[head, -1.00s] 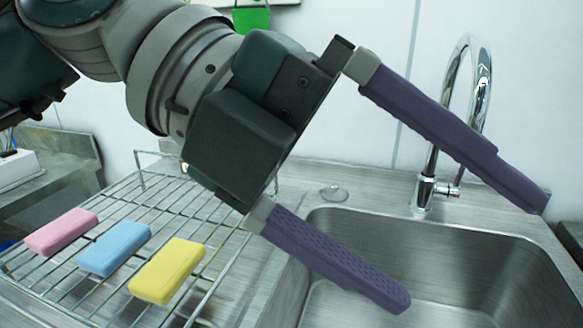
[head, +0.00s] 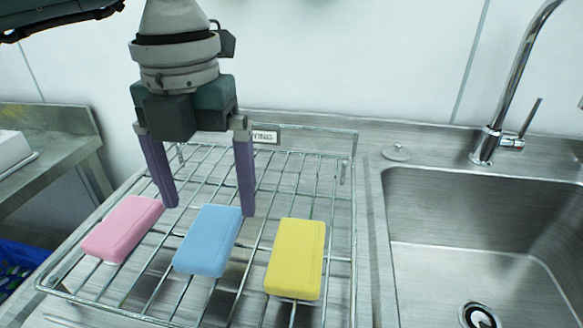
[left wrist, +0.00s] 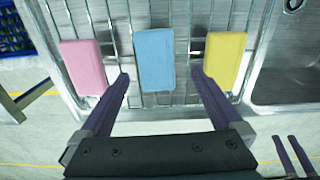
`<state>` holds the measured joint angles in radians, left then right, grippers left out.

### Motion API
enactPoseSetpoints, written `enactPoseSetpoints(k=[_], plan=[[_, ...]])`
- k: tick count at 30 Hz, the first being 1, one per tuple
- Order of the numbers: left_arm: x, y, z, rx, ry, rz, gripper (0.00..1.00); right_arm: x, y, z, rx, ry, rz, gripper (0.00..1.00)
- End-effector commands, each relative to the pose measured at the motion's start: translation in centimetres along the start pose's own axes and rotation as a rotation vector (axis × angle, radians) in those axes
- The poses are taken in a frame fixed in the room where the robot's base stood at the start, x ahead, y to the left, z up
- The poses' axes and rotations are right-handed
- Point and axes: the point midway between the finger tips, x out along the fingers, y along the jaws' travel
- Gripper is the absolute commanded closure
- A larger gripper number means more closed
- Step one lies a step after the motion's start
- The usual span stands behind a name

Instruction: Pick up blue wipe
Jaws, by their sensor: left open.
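The blue wipe (head: 208,241) lies on the wire rack, between a pink wipe (head: 124,229) and a yellow wipe (head: 295,258). My left gripper (head: 210,212) is open and empty, pointing down behind the blue wipe, its fingers spread wider than the wipe. In the left wrist view the blue wipe (left wrist: 154,59) lies ahead of and between the two fingertips (left wrist: 160,76). The pink wipe (left wrist: 84,67) is left of the left finger and the yellow wipe (left wrist: 225,60) is close to the right finger. My right gripper is not in the head view.
The wire rack (head: 340,178) stands on a steel counter. A sink (head: 480,217) with a tap (head: 505,100) is to the right. A blue crate (head: 22,262) is at the lower left. The wall stands behind.

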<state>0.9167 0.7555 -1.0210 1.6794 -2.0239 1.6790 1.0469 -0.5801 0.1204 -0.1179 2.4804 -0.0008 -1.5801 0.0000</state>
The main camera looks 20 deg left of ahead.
Motion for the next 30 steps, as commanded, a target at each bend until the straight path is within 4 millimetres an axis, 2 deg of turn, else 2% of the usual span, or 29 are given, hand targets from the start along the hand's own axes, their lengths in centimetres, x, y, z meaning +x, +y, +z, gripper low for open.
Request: enactPoseSetpoints(k=[9,18,30], plan=[[4.5,0.5,-0.2,0.001,0.003,-0.001,0.0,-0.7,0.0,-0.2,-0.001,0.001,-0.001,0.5],[5.1,0.5,-0.2,0.002,0.001,-0.002,0.0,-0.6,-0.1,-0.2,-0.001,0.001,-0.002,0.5],[5.0,0.5,-0.1,0.002,0.001,-0.002,0.45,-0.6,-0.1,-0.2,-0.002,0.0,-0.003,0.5]])
